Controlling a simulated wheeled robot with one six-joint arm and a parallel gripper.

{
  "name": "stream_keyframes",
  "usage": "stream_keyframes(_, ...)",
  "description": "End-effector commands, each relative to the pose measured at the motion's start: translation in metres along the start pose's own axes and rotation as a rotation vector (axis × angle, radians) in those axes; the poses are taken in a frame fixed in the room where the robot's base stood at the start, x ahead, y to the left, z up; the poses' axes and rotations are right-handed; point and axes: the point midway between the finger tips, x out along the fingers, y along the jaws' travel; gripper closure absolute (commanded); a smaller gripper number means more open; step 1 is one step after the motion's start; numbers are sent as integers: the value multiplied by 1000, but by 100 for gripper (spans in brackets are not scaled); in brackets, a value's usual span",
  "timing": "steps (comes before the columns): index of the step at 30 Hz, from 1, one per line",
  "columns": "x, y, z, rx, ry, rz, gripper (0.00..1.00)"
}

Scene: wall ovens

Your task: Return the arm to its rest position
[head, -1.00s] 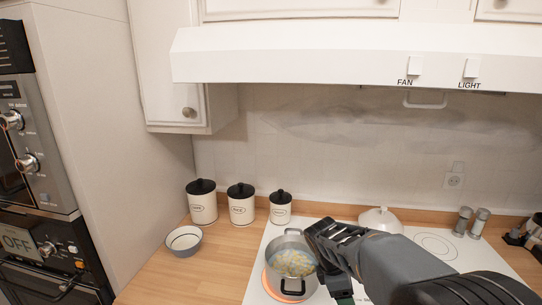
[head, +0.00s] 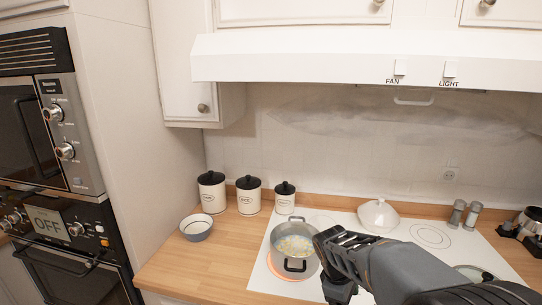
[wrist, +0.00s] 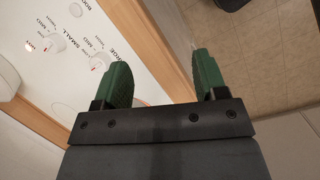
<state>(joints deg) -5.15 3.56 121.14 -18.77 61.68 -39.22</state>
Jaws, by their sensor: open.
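My arm (head: 390,265) reaches in from the lower right in the head view, bent over the right side of the white cooktop (head: 262,280). My gripper (wrist: 163,68) shows in the wrist view with its two green fingers apart and nothing between them. It is above the front edge of the counter, with cooktop knobs (wrist: 100,60) to the left and tiled floor (wrist: 260,50) to the right. In the head view the fingers are mostly hidden below the wrist.
A pot (head: 293,243) with pale yellow pieces sits on a glowing burner, close to my wrist in the picture. A bowl (head: 196,227) and three canisters (head: 249,196) stand to the left. A white lidded dish (head: 378,216) and shakers (head: 472,215) are behind. The range hood (head: 330,62) overhangs.

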Motion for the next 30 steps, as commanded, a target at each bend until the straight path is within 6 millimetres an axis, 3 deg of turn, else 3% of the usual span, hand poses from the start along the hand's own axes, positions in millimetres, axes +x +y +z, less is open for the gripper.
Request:
stream_keyframes(15, -44, -71, 39, 906, 406, -97, 34)
stream_keyframes(22, -61, -84, 57, 975, 525, -77, 34)
stream_keyframes(30, -68, -84, 60, 982, 551, -61, 34)
